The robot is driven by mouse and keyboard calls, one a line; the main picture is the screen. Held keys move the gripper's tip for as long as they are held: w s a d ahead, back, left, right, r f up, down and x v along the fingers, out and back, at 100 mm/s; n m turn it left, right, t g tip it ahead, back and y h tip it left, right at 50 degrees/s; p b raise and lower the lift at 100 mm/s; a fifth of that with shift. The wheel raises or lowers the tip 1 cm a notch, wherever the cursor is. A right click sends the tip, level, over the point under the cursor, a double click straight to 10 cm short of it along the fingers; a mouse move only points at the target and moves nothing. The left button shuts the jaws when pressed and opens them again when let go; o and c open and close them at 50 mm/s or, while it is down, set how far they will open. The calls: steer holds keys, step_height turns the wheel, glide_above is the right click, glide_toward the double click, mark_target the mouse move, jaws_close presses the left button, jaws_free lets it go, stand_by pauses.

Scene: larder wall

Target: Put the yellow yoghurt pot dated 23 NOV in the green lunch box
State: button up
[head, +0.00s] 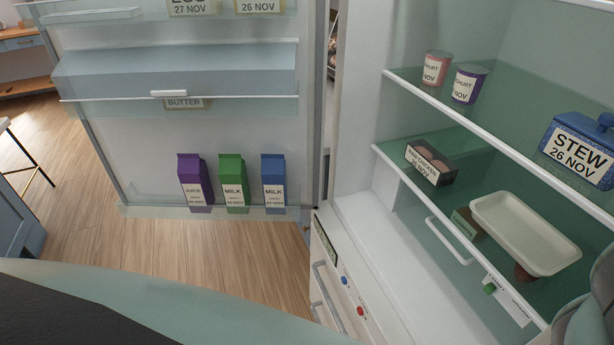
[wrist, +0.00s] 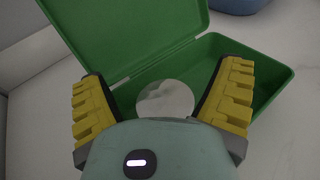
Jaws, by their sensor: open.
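The green lunch box (wrist: 125,32) stands open in the wrist view, its lid raised at the upper left and its tray to the lower right. My gripper (wrist: 162,88) is over the tray with its two yellow-padded fingers spread wide. A pale round top (wrist: 165,98), like a pot lid, shows between the fingers inside the box, touching neither finger. My gripper's body hides its lower part. I cannot see its side colour or any date, so I cannot tell if it is the yellow yoghurt pot. No yellow pot shows in the head view.
The head view shows an open fridge with a pink yoghurt pot (head: 436,68), a purple yoghurt pot (head: 468,84), a blue stew container (head: 579,150) and a white tray (head: 525,232). Cartons stand in the fridge door (head: 120,140). A blue object (wrist: 238,5) lies beyond the lunch box.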

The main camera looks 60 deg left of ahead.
steer(key=shift+a+f, duration=0.35)
steer(key=shift+f, duration=0.4)
steer(key=shift+r+p, duration=0.35)
steer(key=shift+p, duration=0.2)
steer(key=r+b+v, duration=0.1)
steer(key=b+v, duration=0.1)
steer(key=v, duration=1)
steer(key=shift+s+d, duration=0.15)
steer(key=shift+d, duration=0.05)
steer(key=shift+r, duration=0.2)
